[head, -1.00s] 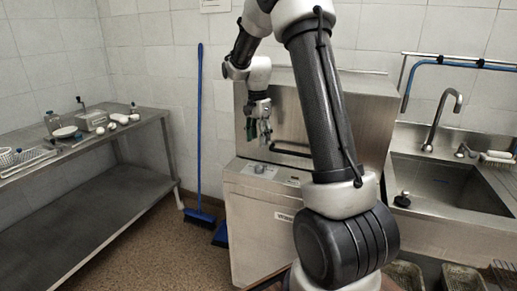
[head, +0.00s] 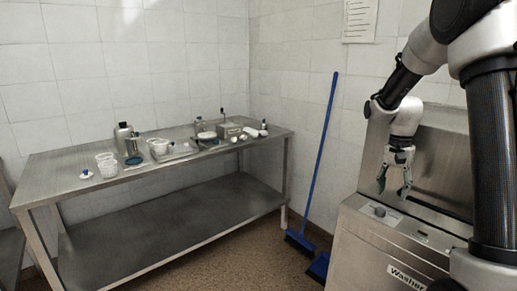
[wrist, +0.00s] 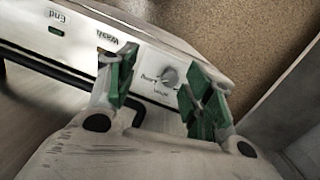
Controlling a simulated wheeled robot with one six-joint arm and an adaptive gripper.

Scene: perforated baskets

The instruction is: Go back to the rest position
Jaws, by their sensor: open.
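My gripper (head: 394,194) is open and empty, its fingers pointing down in front of the steel washer (head: 385,262) at the right of the head view. In the wrist view my gripper (wrist: 152,92) has its two green-padded fingers apart, with nothing between them. Beyond them lies the washer's control panel (wrist: 85,30) with a round knob (wrist: 169,76), printed words and a small green light. I cannot tell the exact gap between the fingers and the panel.
A blue broom (head: 318,165) leans on the wall between table and washer, with a blue dustpan (head: 318,267) on the floor. Open floor (head: 225,262) lies before the table.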

